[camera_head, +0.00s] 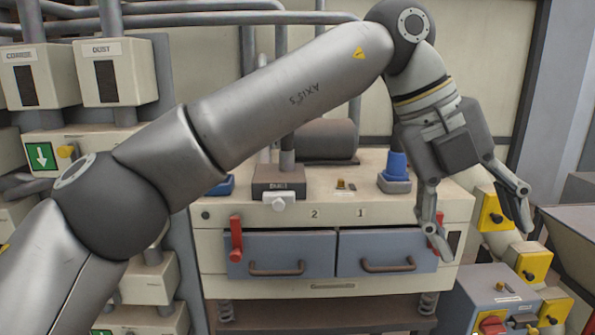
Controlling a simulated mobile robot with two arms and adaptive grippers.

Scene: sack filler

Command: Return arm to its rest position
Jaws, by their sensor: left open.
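My left arm crosses the view from the lower left up to the top right, then bends down. My left gripper (472,218) hangs at the right with its two fingers spread wide and nothing between them. One finger shows in front of the cream cabinet's right end, near a red lever. The other finger points down further right, in front of yellow boxes. Whether the fingers touch anything cannot be told. My right gripper is not in the view.
The cream cabinet (330,213) has two blue-grey drawers (280,253) and a red lever (236,238). A blue knob (397,166) stands on its top. A grey box with a red button (492,326) sits low right. Labelled boxes (118,72) stand upper left.

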